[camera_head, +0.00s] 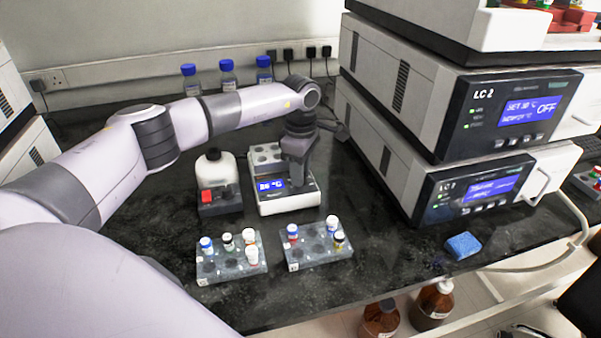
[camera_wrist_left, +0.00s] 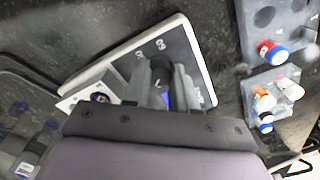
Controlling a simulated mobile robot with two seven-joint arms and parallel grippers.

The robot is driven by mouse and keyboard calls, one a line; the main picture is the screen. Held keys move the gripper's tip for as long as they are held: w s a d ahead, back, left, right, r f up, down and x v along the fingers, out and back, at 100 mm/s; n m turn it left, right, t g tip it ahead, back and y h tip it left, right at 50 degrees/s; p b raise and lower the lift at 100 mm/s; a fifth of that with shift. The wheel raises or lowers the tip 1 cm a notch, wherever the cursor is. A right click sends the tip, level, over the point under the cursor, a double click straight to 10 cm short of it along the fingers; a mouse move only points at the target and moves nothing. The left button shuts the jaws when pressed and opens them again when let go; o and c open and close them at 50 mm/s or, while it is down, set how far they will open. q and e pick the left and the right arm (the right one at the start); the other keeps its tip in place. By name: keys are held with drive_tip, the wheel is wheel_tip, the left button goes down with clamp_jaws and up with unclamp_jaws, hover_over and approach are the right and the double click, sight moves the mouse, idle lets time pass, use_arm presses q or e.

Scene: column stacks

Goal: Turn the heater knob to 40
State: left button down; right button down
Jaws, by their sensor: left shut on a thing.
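The heater (camera_head: 268,205) is a small white unit with a dark front panel, a blue lit display (camera_head: 271,184) and a grey block on top. The display digits are too small to read surely. My left gripper (camera_head: 298,183) points down at the right part of the front panel, beside the display. In the left wrist view, the gripper's fingers (camera_wrist_left: 161,82) are shut over the panel, with dial numbers printed around them. They hold the knob, which is mostly hidden by the fingers, so its setting cannot be read. My right gripper is not in view.
Two vial racks (camera_head: 230,264) (camera_head: 318,250) stand in front of the heater. A white bottle in a holder with a red part (camera_head: 207,197) is close on its left. Stacked LC units (camera_head: 470,190) stand right. A blue sponge (camera_head: 462,245) lies near the counter edge.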

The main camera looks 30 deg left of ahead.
use_arm(q)
drive_tip(key=m, duration=0.3)
drive_tip(key=shift+r+m+b, duration=0.1)
drive_tip(key=shift+m+b, duration=0.2)
drive_tip(key=shift+m, duration=1.7)
drive_tip(key=c, duration=1)
unclamp_jaws()
drive_tip(key=shift+o, duration=0.5)
wheel_tip(320, 180, up, 7)
drive_tip(key=shift+r, duration=0.1)
